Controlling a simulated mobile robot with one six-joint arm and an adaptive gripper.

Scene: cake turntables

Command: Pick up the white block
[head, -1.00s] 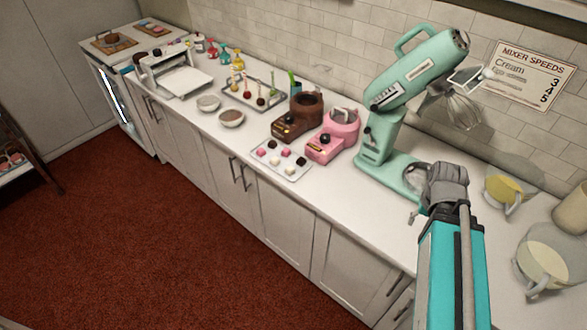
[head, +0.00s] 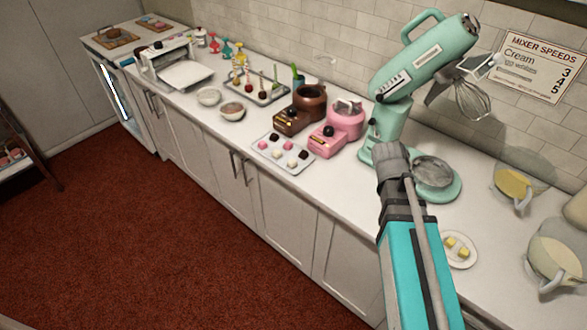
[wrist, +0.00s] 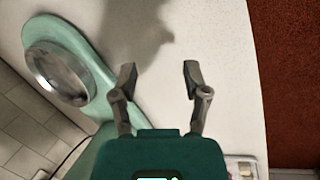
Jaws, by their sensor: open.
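Small pale, pink and dark brown pieces sit on a white tray (head: 268,158) on the counter in the head view. A whitish block (head: 291,165) is near the tray's front edge, and another pale piece (head: 277,155) is beside it; I cannot tell which is the task's white block. My gripper (wrist: 160,75) is open and empty over bare white counter in the wrist view. In the head view its fingers are hidden behind my wrist, to the right of the tray. A tray corner (wrist: 243,167) shows at the wrist view's bottom right, its contents unclear.
The mint mixer (head: 418,70) stands behind my arm, with its metal bowl (wrist: 57,73) left of my fingers in the wrist view. Pink (head: 338,126) and brown (head: 301,109) pots stand behind the tray. A plate with yellowish pieces (head: 457,248) is right of my arm.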

